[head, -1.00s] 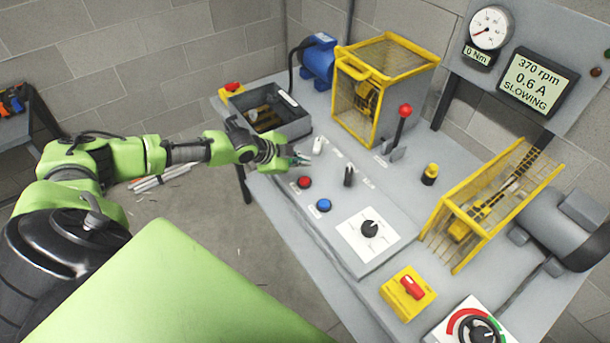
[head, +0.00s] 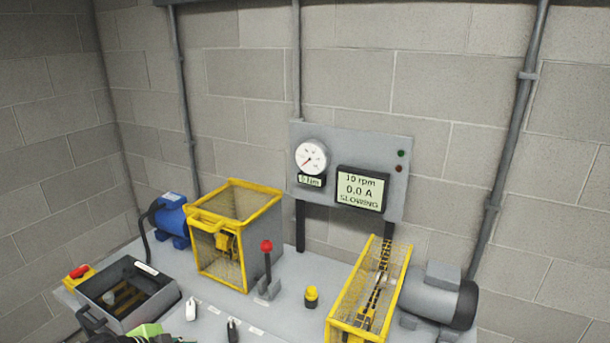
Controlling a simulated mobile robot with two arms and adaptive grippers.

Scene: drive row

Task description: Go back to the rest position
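My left gripper (head: 168,338) shows only as a sliver of green and dark parts at the bottom edge of the head view, just in front of the open grey box. Its fingers are mostly cut off, so I cannot tell whether it is open or shut. My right gripper is not in view. The display (head: 360,189) reads 10 rpm, 0.0 A and SLOWING. The round gauge (head: 312,157) beside it has its needle toward the lower left.
The bench holds an open grey box (head: 88,285), a blue motor (head: 172,217), a yellow-framed cage (head: 192,240), a red-knobbed lever (head: 267,270), a yellow button (head: 311,296), a long yellow guard (head: 334,324) and a grey motor (head: 432,299). A block wall stands behind.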

